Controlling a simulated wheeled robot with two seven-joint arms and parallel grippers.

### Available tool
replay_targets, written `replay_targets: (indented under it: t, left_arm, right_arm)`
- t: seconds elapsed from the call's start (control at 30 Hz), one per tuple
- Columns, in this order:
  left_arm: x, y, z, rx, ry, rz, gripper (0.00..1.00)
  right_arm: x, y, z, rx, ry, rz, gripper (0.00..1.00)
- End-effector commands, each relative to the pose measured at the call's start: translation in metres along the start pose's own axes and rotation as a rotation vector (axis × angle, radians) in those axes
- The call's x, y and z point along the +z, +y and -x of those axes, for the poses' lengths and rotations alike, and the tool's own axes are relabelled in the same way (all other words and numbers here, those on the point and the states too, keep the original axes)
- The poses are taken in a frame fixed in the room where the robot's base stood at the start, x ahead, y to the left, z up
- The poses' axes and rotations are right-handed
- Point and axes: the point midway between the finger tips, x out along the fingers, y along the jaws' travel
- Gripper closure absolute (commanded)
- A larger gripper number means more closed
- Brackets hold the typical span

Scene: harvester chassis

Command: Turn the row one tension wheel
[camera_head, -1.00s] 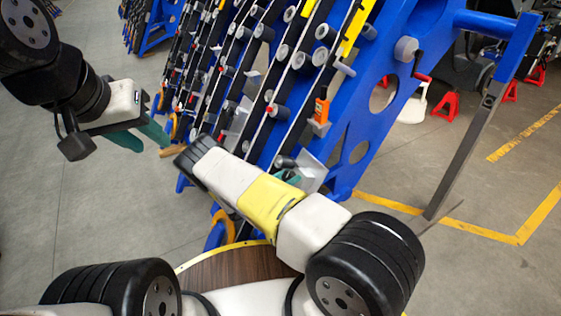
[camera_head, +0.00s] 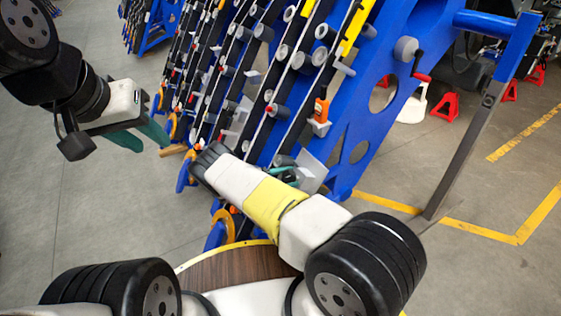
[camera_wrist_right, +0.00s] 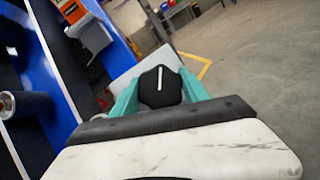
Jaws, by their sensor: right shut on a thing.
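The tension wheel is a black faceted knob with a white line across its face; it shows in the right wrist view (camera_wrist_right: 160,87). My right gripper (camera_wrist_right: 161,98) has a teal finger on each side of the knob and is shut on it. In the head view, the right gripper (camera_head: 286,172) is at the lower end of the blue frame, mostly hidden behind my forearm. The dark knob (camera_head: 284,160) barely shows there. My left gripper (camera_head: 142,138) is empty, with its teal fingers spread apart, left of the frame and away from the wheel.
The blue slanted harvester chassis (camera_head: 372,110) carries several black rails with rollers. An orange-handled part (camera_head: 321,108) sits above the right gripper. A grey plate (camera_head: 312,172) stands beside the knob. A dark leg (camera_head: 465,155) stands right. Grey floor (camera_head: 90,215) is open at left.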

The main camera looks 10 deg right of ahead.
Motion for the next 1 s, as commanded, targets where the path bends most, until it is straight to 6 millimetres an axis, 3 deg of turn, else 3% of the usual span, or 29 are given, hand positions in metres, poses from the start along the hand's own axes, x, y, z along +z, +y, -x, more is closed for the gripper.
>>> replay_targets:
  t: [0.33,0.87,0.9,1.0]
  left_arm:
    - [0.0,0.0,0.0,0.0,0.0,0.0,0.64]
    - [0.0,0.0,0.0,0.0,0.0,0.0,0.64]
    - [0.0,0.0,0.0,0.0,0.0,0.0,0.64]
    - [0.0,0.0,0.0,0.0,0.0,0.0,0.64]
  right_arm:
    - [-0.0004,-0.0001,0.0007,-0.07,0.002,-0.121,0.88]
    - [-0.0005,-0.0002,0.0009,-0.082,0.003,-0.141,0.88]
    - [-0.0006,-0.0002,0.0009,-0.082,0.003,-0.141,0.41]
    - [-0.0004,-0.0003,0.0008,-0.082,0.002,-0.14,0.25]
